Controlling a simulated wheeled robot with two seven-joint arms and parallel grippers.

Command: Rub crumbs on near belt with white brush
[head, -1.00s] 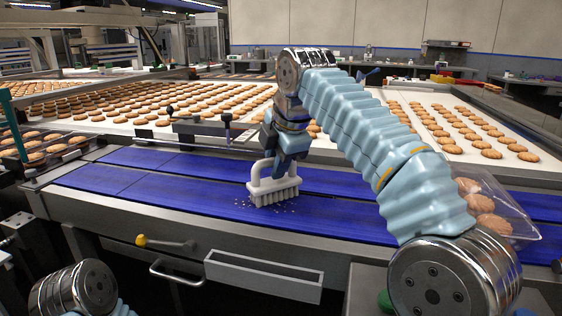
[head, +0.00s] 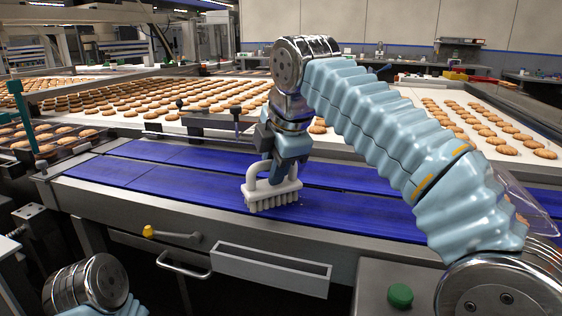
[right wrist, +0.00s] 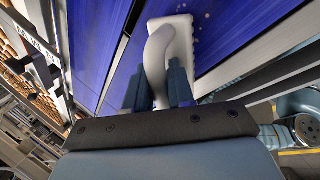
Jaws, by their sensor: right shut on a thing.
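The white brush (head: 272,195) stands bristles down on the near blue belt (head: 350,213), and its bristles appear to touch the belt. My right gripper (head: 275,176) is shut on the brush's arched handle. In the right wrist view the handle (right wrist: 156,62) sits between the two fingers (right wrist: 160,88). A few pale crumbs (right wrist: 203,32) show on the belt beside the brush in the right wrist view. In the head view most crumbs are hidden or too small to tell. My left gripper is out of view; only part of my left arm shows at the lower left.
A far blue belt (head: 205,158) runs behind the near one. White conveyors with rows of biscuits lie beyond. A grey open bin (head: 268,268), a yellow-ended lever (head: 150,231) and a green button (head: 400,295) are on the front side. The near belt is clear left of the brush.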

